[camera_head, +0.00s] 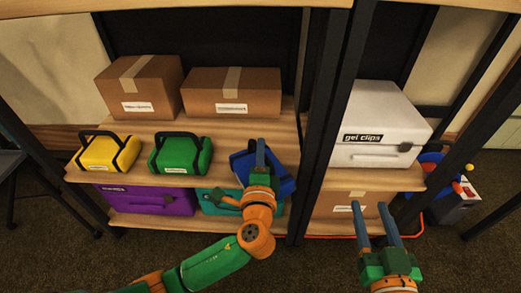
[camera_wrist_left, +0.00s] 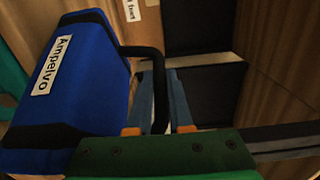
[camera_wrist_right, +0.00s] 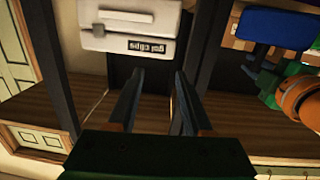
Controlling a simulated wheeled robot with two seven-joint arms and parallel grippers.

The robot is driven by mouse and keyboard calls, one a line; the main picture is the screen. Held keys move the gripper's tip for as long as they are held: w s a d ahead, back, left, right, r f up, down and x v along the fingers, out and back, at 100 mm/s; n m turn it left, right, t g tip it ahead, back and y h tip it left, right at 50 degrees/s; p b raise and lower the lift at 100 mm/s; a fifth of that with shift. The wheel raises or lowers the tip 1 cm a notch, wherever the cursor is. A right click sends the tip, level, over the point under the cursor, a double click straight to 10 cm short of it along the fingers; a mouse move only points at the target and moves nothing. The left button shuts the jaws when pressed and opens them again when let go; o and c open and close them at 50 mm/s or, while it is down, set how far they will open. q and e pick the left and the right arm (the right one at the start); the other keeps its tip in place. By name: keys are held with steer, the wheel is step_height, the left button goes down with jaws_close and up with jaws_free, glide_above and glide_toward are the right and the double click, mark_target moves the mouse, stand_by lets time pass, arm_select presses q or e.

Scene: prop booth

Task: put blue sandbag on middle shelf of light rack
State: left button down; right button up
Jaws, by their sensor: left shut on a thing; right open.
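The blue sandbag (camera_head: 281,185) is at the right end of the middle shelf (camera_head: 222,166) of the left rack, partly hidden behind my left gripper (camera_head: 260,150). In the left wrist view the sandbag (camera_wrist_left: 75,75) has a white label and a black handle. My left gripper (camera_wrist_left: 160,105) is shut on that handle, which passes between its fingers. I cannot tell whether the bag rests on the shelf. Yellow (camera_head: 107,153) and green (camera_head: 181,154) sandbags sit on the same shelf to the left. My right gripper (camera_head: 376,225) is open and empty before the right rack.
A purple case (camera_head: 150,200) and a teal case are on the lower shelf. A white "gel clips" case (camera_head: 378,125) stands on the right rack, above a cardboard box (camera_head: 345,206). Dark posts (camera_head: 325,120) separate the racks.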

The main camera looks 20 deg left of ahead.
arm_select(q)
steer(key=shift+f, duration=0.2)
arm_select(e)
steer(key=shift+a+r+t+y, duration=0.15)
steer(key=shift+r+t, duration=0.3)
steer(key=shift+r, duration=0.45)
steer(key=shift+a+r+t+y, duration=0.15)
steer(key=shift+r+t, duration=0.3)
steer(key=shift+r, duration=0.45)
steer(key=shift+r, duration=0.1)
arm_select(q)
steer(key=c, duration=1)
jaws_free()
steer(key=shift+f, duration=0.15)
steer(key=shift+c, duration=0.2)
steer(key=shift+o, duration=1.1)
arm_select(e)
steer(key=shift+s, duration=0.1)
arm_select(q)
steer(key=shift+s, duration=0.1)
